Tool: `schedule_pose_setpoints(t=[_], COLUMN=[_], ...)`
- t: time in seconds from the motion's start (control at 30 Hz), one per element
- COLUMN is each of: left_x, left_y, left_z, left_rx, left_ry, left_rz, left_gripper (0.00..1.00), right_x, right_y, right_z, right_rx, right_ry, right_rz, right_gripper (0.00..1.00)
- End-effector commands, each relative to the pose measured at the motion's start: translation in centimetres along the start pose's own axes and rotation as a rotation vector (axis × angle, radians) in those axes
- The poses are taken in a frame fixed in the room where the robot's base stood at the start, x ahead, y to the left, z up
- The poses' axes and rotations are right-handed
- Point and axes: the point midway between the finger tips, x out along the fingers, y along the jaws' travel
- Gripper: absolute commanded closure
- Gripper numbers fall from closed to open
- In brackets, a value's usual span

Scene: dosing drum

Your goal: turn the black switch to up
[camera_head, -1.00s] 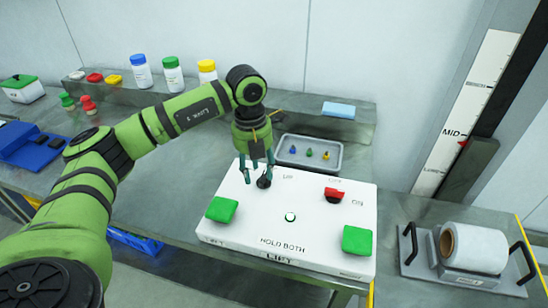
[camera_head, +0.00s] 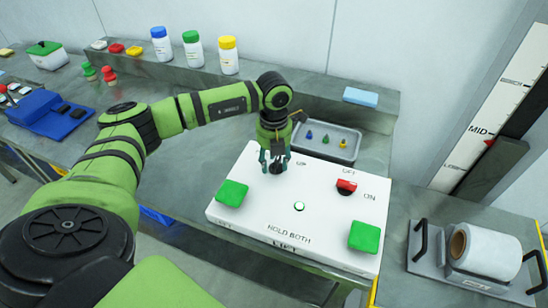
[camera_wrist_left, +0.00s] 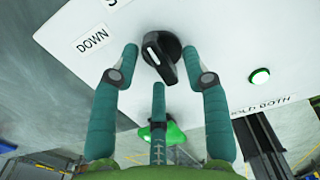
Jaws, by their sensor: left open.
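The black switch (camera_wrist_left: 162,54) is a round knob with a white mark on the white control panel (camera_head: 255,212). In the left wrist view its bar lies tilted, and a DOWN label (camera_wrist_left: 92,40) is beside it. In the head view the switch (camera_head: 277,168) is partly hidden by my left gripper (camera_head: 274,165). The left gripper also shows in the left wrist view (camera_wrist_left: 158,85). Its teal fingers are open, with the switch between and just beyond the tips. I cannot tell whether any finger touches it. My right gripper is not in view.
The panel also carries two green buttons (camera_head: 232,193) (camera_head: 364,237), a red switch (camera_head: 347,186) and a lit round button (camera_head: 299,206). A grey tray (camera_head: 333,142) with small coloured pieces lies behind. A white roll on a stand (camera_head: 487,252) is at right.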

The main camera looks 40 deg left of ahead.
Motion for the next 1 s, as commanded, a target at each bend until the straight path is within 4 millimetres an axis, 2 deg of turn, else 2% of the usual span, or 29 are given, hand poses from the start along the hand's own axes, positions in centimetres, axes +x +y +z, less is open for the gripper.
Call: schedule_pose_setpoints(t=[0.1,0.13,0.17,0.2,0.23,0.5,0.67,1.0], left_x=[0.0,0.0,0.0,0.0,0.0,0.0,0.1,0.3], left_y=[0.0,0.0,0.0,0.0,0.0,0.0,0.0,0.1], left_z=[0.0,0.0,0.0,0.0,0.0,0.0,0.0,0.2], left_rx=[0.000,0.000,0.000,0.000,0.000,0.006,0.042,0.267], left_ry=[0.000,0.000,0.000,0.000,0.000,0.000,-0.001,-0.002], left_rz=[0.000,0.000,0.000,0.000,0.000,0.000,0.000,0.001], left_gripper=[0.54,0.62,0.74,0.90,1.00,1.00,1.00,1.00], right_x=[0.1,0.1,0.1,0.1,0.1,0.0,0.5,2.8], right_y=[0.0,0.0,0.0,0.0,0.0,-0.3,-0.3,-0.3], right_z=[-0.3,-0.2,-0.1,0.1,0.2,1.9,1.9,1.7], right_rx=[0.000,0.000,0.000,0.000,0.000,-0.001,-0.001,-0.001], right_ry=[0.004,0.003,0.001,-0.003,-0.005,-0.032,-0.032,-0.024], right_rz=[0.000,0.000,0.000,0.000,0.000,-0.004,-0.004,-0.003], right_gripper=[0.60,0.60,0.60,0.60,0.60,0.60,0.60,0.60])
